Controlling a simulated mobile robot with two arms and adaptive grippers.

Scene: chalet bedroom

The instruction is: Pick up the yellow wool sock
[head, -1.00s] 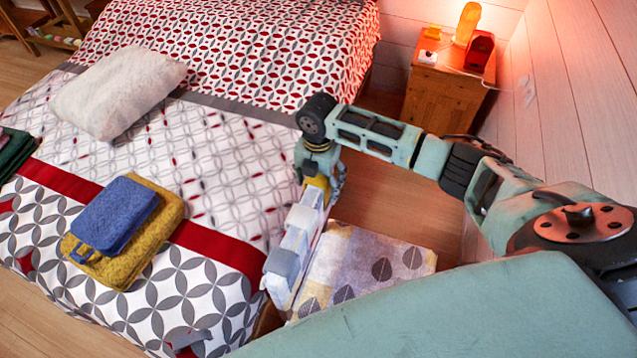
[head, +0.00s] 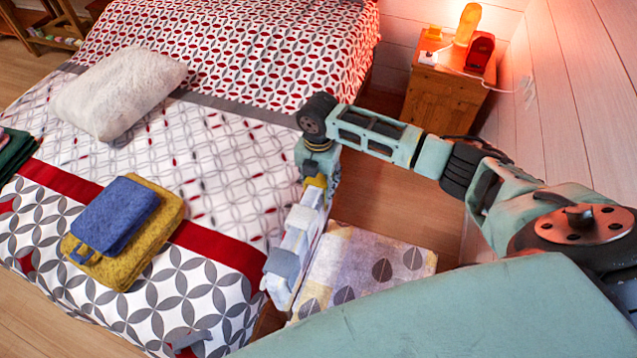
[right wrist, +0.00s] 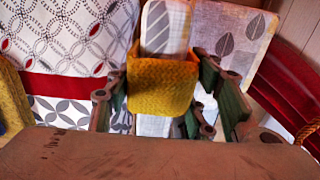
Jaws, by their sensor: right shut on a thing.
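The yellow wool sock (right wrist: 162,88) is a knitted mustard piece between the fingers of my right gripper (right wrist: 157,100) in the right wrist view. The fingers are shut on it from both sides. In the head view my right gripper (head: 318,172) points down beside the bed's right edge, and only a small yellow patch of the sock (head: 316,183) shows. A pale grey and white patterned piece (head: 291,250) lies under the sock and slants down below it; how they touch is unclear. My left gripper is not in view.
The bed (head: 215,230) fills the left, with a white pillow (head: 118,92) and a blue folded cloth (head: 115,215) on a yellow one (head: 100,268). A leaf-patterned seat (head: 365,265) is right of my gripper. A wooden nightstand (head: 440,105) with a lit lamp stands behind.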

